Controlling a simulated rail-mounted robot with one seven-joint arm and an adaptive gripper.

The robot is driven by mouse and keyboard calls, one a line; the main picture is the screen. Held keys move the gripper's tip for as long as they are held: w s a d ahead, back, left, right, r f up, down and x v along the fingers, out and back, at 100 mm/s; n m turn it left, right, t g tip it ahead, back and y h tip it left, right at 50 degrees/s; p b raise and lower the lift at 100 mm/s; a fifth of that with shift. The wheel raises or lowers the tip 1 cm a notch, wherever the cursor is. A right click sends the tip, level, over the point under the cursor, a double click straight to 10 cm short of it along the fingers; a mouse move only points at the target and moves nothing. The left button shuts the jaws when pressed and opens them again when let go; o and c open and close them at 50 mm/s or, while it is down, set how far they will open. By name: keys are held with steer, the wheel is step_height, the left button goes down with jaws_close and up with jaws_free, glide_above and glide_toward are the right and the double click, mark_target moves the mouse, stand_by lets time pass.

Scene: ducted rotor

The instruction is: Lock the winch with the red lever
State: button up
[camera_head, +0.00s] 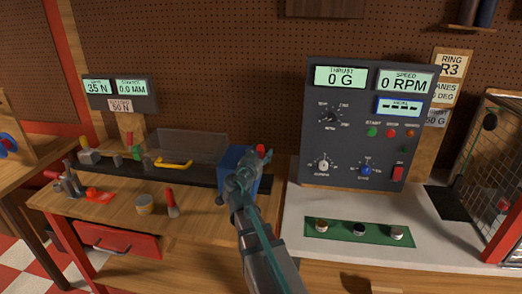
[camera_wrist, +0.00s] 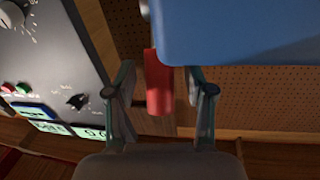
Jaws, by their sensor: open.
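The red lever (camera_head: 261,149) shows as a small red tip at the far end of my gripper (camera_head: 251,160) in the head view. The blue winch housing (camera_head: 231,157) is just beside it, partly hidden by my arm. In the wrist view the red lever (camera_wrist: 158,85) is a red cylinder between the two open fingers of my gripper (camera_wrist: 161,82), with a visible gap on each side. The blue housing (camera_wrist: 245,32) fills the upper right there and overlaps the right fingertip closely; I cannot tell whether they touch.
A dark control panel (camera_head: 355,172) with displays and knobs stands right of my gripper; it also shows in the wrist view (camera_wrist: 45,60). A wooden bench (camera_head: 190,222) with tools and a yellow handle (camera_head: 174,163) lies left. A green strip (camera_head: 359,231) lies on the white top.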

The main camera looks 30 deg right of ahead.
steer(key=shift+w+d, duration=0.15)
steer(key=shift+d, duration=0.05)
jaws_close()
